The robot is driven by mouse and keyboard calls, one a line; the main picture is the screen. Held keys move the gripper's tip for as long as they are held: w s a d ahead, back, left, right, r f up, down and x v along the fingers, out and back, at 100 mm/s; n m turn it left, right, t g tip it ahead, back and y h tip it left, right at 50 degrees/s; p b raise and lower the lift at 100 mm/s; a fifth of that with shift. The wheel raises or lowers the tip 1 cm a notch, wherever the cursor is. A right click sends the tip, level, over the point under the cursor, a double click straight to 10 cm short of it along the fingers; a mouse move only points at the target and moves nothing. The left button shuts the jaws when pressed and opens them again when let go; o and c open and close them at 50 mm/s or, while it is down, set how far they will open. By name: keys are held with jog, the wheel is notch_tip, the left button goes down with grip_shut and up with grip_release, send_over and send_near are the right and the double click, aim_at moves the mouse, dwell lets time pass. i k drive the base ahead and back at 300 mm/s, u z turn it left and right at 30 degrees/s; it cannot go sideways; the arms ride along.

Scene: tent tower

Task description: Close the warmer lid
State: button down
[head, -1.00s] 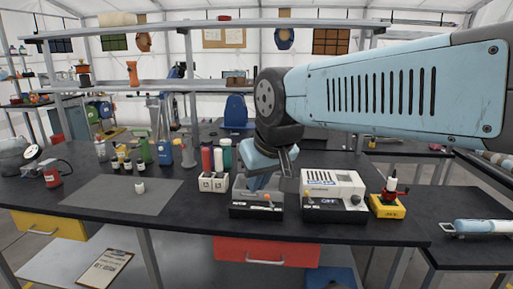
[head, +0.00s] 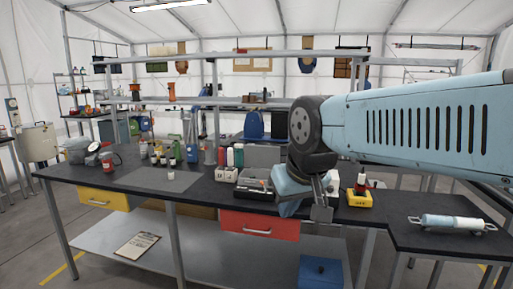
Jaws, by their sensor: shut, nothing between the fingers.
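A dark-based device (head: 255,190), which looks like the warmer, stands near the front edge of the black bench. A grey panel (head: 264,157) rises behind it and looks like its raised lid; I cannot see the hinge. My gripper (head: 321,214) is shut and empty, pointing down in front of the bench's front edge, to the right of this device and apart from it. A second, pale-topped device (head: 331,187) is mostly hidden behind my gripper and arm.
A yellow-based tool (head: 360,197) stands right of my gripper. White cups (head: 227,174), bottles and a grey mat (head: 158,180) lie to the left. A red drawer (head: 259,225) is below the bench front. A blue-white cylinder (head: 452,223) lies on the right-hand table.

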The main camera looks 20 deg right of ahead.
aim_at(255, 156)
jog(key=z, duration=0.55)
jog(key=i, duration=1.85)
jog(key=u, duration=0.35)
jog(key=k, duration=0.75)
jog(key=u, duration=0.25)
jog(key=i, duration=0.8)
jog(key=z, duration=0.05)
